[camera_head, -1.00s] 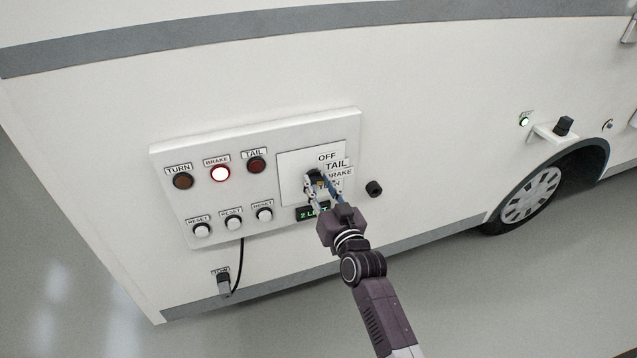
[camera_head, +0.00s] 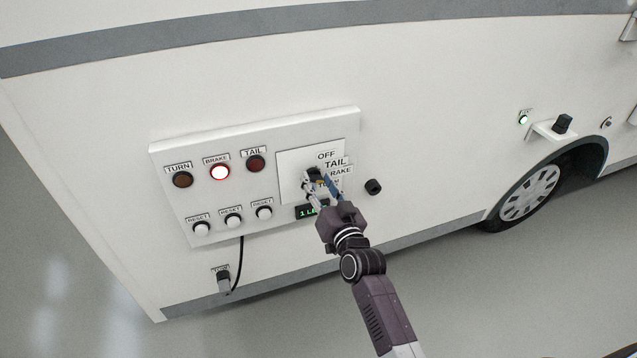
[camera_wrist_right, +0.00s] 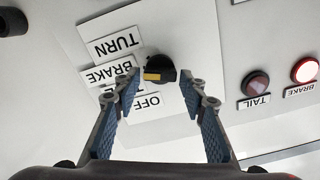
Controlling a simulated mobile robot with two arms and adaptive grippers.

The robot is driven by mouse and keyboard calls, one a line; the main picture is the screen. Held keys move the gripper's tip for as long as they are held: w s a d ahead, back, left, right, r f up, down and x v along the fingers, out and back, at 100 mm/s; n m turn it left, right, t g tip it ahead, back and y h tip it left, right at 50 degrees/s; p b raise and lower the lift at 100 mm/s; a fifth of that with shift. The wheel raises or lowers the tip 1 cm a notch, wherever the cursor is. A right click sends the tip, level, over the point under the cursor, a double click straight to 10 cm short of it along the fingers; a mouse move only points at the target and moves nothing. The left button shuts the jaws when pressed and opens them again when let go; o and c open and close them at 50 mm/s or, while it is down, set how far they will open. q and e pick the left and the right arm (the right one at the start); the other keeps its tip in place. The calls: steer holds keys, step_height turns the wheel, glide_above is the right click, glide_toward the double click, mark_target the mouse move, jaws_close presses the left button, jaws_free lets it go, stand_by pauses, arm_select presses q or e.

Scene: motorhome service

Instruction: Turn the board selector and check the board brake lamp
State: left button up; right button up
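The board selector is a black knob with a yellow pointer mark (camera_wrist_right: 158,72) in the right wrist view. My right gripper (camera_head: 318,182) is at the selector, its two fingers apart on either side of the knob (camera_wrist_right: 164,80), with visible gaps to it. The pointer faces the side of the labels; which label it marks is unclear, as a finger covers the TAIL label. My left gripper is not in view.
The turn lamp (camera_head: 183,180) and tail lamp (camera_head: 256,164) look dark. Several white reset buttons (camera_head: 233,221) sit below. A small green display (camera_head: 306,211) reads 1, partly hidden by my gripper. A black knob (camera_head: 373,187) is right of the board.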

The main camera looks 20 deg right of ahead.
steer(key=shift+o, duration=0.7)
steer(key=shift+s, duration=0.25)
steer(key=s, duration=1.1)
steer(key=shift+s+d, duration=0.25)
steer(key=s+a+f+n+g, duration=0.1)
steer(key=s+f+g, duration=0.25)
steer(key=f, duration=0.85)
steer(key=s+a+f+n+g, duration=0.15)
steer(key=s+f, duration=0.35)
steer(key=f, duration=0.7)
steer(key=s+a+f+n+g, duration=0.1)
steer(key=s+f+g, duration=0.25)
steer(key=f, duration=0.85)
steer(key=s+d+f+g, duration=0.2)
steer(key=s+f, duration=0.5)
steer(key=s, duration=0.5)
steer(key=s+d+f+n+g, duration=0.1)
steer(key=s+d+f+g, duration=0.1)
steer(key=s+f, duration=0.5)
steer(key=s+d+f+n+g+b, duration=0.1)
steer(key=s+f+g, duration=0.3)
steer(key=s, duration=1.2)
step_height(320, 180, down, 3)
steer(key=shift+s+d+f+h, duration=0.15)
steer(key=shift+s+d+h, duration=0.15)
steer(key=shift+d, duration=0.35)
